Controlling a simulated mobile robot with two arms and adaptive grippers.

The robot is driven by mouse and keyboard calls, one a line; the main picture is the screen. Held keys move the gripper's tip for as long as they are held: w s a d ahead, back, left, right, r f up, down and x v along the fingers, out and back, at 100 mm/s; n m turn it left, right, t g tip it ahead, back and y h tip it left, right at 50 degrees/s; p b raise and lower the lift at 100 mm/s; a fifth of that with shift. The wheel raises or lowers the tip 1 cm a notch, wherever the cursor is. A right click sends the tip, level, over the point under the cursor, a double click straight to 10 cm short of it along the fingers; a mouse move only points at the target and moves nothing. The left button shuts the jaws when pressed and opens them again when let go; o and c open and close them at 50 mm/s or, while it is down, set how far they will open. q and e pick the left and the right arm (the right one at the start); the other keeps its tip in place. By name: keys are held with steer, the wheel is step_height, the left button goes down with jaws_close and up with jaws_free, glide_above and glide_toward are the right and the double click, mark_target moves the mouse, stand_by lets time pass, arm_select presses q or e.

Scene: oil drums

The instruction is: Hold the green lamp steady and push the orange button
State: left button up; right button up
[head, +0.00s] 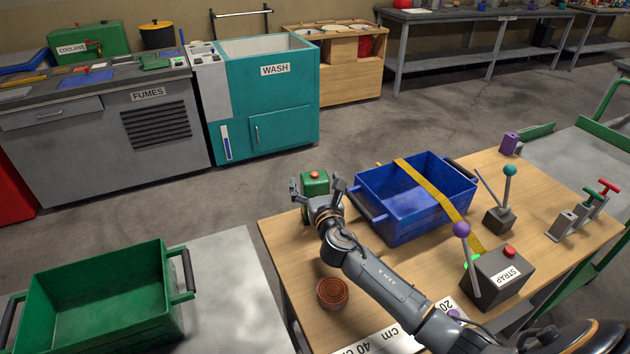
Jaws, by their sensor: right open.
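The green lamp (316,187) is a small green box at the far left corner of the wooden table. The orange button (315,174) is a small orange-red disc on its top. My right gripper (317,184) reaches in from the lower right and is open. One finger shows on each side of the lamp in the picture, and the gripper's body hides the lamp's lower front. I cannot tell whether the fingers touch it. My left gripper is not in view.
A blue crate (404,217) with a yellow strap stands close right of the lamp. A brown coil (332,292) lies nearer me. A STRAP box (487,287) and levers stand on the right. A green crate (101,299) sits on a grey surface at left.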

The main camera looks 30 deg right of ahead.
steer(key=shift+w, duration=0.15)
steer(key=shift+c, duration=0.3)
steer(key=c, duration=1.4)
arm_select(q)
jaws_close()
arm_select(e)
steer(key=shift+c, duration=0.5)
stand_by(0.9)
